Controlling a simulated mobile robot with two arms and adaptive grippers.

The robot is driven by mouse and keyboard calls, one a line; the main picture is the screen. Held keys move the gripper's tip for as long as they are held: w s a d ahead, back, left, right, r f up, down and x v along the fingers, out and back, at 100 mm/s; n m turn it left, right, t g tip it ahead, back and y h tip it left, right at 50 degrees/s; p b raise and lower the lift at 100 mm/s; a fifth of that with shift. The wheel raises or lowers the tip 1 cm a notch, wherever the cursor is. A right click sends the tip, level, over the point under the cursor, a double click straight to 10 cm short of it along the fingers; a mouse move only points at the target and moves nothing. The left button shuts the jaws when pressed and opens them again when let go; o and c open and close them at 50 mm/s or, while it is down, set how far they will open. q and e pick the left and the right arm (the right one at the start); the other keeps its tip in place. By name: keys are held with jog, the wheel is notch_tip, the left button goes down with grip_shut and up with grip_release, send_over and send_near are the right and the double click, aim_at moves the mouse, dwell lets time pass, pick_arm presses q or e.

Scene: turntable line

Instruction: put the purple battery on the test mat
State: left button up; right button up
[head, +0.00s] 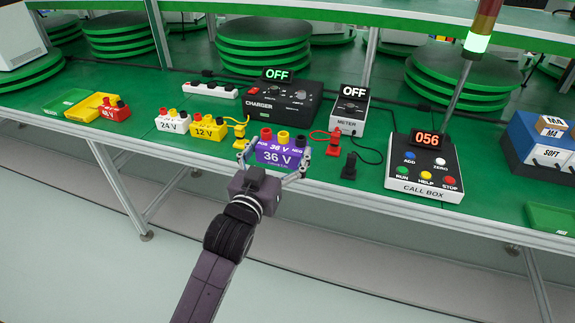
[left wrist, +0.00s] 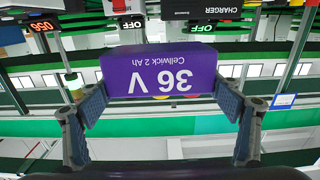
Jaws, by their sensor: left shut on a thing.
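The purple battery (head: 283,150), marked 36 V, has red, yellow and dark terminals on top. My left gripper (head: 274,152) is shut on it, one finger at each side. It looks upright at the bench's front edge; I cannot tell whether it touches the bench top. The left wrist view is upside down and shows the purple battery (left wrist: 158,82) between the fingers of my left gripper (left wrist: 160,105). I cannot pick out the test mat with certainty. My right gripper is not in view.
Near the battery are a charger (head: 280,98) and a meter (head: 349,108), both reading OFF, and red (head: 333,146) and black (head: 349,168) clips on leads. A yellow 12 V battery (head: 208,126) and white 24 V battery (head: 172,121) stand left; a call box (head: 425,168) stands right.

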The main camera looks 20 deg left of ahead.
pick_arm(q)
jog(key=w+a+r+b, duration=0.2)
jog(key=w+r+b, duration=0.25)
jog(key=w, duration=0.35)
jog(key=w+a+r+b, duration=0.25)
jog(key=w+b, duration=0.25)
jog(key=w, duration=0.4)
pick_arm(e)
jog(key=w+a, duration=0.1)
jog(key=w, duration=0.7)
pick_arm(q)
jog(key=f, duration=0.5)
jog(key=f+b, duration=0.1)
jog(key=f, duration=0.3)
jog(key=f+b, duration=0.1)
jog(key=f, duration=0.4)
jog(key=shift+s+d+f, duration=0.2)
jog(key=shift+d+f, duration=0.15)
jog(key=shift+f+b, duration=0.65)
jog(key=shift+f, duration=1.45)
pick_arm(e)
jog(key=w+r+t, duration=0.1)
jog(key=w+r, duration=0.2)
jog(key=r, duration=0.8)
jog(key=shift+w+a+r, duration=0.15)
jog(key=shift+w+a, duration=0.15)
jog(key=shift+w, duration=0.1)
pick_arm(q)
jog(key=shift+f, duration=0.15)
